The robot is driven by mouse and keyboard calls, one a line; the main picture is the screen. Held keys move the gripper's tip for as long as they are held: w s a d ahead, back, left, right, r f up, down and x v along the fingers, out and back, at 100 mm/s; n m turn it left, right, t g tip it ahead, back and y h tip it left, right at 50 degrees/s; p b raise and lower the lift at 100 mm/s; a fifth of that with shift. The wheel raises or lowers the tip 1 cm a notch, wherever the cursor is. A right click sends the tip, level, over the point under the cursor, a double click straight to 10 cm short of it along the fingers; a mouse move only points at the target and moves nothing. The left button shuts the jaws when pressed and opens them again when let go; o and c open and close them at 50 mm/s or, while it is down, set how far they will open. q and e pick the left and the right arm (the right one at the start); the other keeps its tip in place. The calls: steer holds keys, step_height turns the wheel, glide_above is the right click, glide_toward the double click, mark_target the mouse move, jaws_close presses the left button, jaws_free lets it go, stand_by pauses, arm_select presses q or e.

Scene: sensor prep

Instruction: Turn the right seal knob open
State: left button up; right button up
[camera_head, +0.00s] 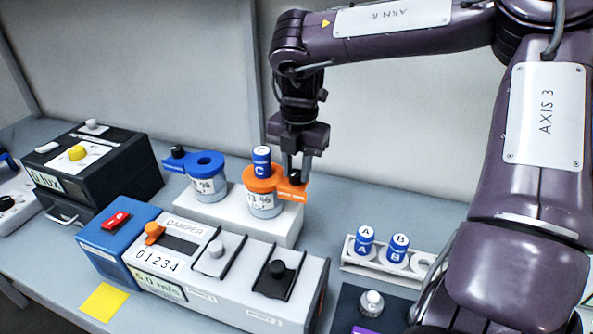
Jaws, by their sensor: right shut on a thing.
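My right gripper (295,168) points down from above and is shut on the black seal knob (296,177) at the right end of an orange lid arm. The fingers hide part of the knob. The orange lid (262,183) sits on a white labelled jar (264,206). A blue cylinder marked C (261,162) stands upright in the lid's opening. To its left is a second jar (208,187) with a blue lid (205,165) and its own black knob (178,151). My left gripper is out of view.
Both jars stand on a white block (279,231). In front is the grey damper panel (225,284) with sliders. A white rack (349,261) holds cylinders A (364,238) and B (397,246) at the right. A black box (98,164) stands at the left.

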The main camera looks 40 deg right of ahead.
mark_target(297, 174)
steer(key=m+b, duration=0.1)
steer(key=m, duration=0.4)
steer(key=shift+r+m+b, duration=0.1)
steer(key=shift+m+b, duration=0.2)
steer(key=shift+b, duration=0.05)
stand_by(0.4)
steer(key=o, duration=1)
step_height(297, 174, up, 8)
steer(key=shift+s+f, duration=0.1)
steer(key=shift+s, duration=0.05)
steer(key=shift+a+f, duration=0.1)
